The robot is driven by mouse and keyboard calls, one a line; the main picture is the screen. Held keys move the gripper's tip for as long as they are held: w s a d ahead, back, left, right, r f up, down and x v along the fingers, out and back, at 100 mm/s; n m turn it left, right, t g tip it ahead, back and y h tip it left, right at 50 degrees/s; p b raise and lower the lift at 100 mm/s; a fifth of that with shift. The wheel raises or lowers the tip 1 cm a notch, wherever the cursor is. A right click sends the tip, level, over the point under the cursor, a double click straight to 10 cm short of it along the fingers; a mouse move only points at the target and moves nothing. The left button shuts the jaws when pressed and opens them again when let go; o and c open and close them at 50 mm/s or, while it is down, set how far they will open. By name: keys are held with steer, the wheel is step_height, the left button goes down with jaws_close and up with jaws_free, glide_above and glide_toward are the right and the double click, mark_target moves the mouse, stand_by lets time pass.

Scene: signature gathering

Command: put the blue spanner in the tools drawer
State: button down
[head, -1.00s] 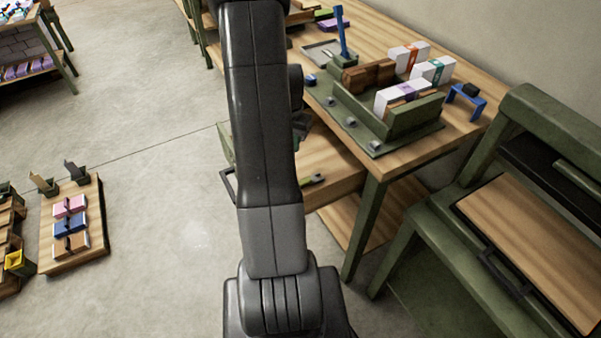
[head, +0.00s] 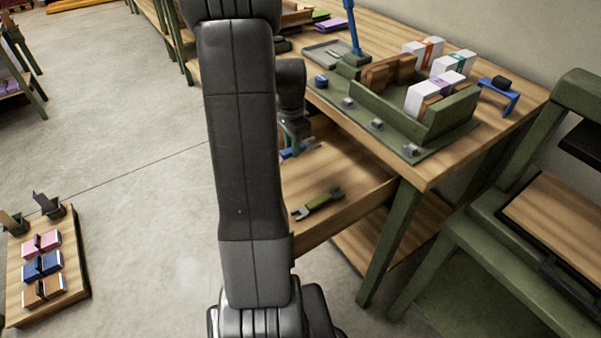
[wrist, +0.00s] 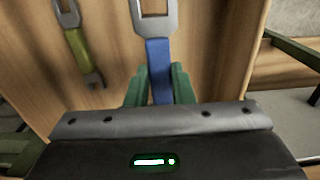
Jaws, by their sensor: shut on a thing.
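My gripper (wrist: 159,88) is shut on the blue spanner (wrist: 158,62), its green fingers on either side of the handle. The spanner's grey open jaw points away from my gripper in the wrist view. It is over the wooden floor of the open drawer (head: 345,176); I cannot tell whether it touches the floor. In the head view my arm hides most of my gripper, and a small blue patch of the spanner (head: 288,153) shows beside it. A green spanner (head: 320,203) lies in the drawer; in the wrist view it is left of the blue one (wrist: 74,48).
The workbench (head: 450,165) above the drawer carries a green organiser (head: 400,122) with white boxes, a blue upright tool (head: 353,28) and a blue stand (head: 502,97). A pallet (head: 75,285) with coloured boxes is on the floor at left. Open floor lies between.

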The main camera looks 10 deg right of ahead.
mark_target(294, 175)
step_height(294, 175, down, 8)
steer(key=shift+s+f+b, duration=0.1)
steer(key=shift+f+b, duration=0.05)
steer(key=shift+b, duration=0.2)
steer(key=shift+f, duration=0.1)
steer(key=c, duration=1.3)
jaws_free()
steer(key=shift+o, duration=0.2)
step_height(294, 175, up, 12)
steer(key=shift+r+p, duration=0.1)
steer(key=shift+p, duration=0.55)
steer(key=shift+o, duration=0.5)
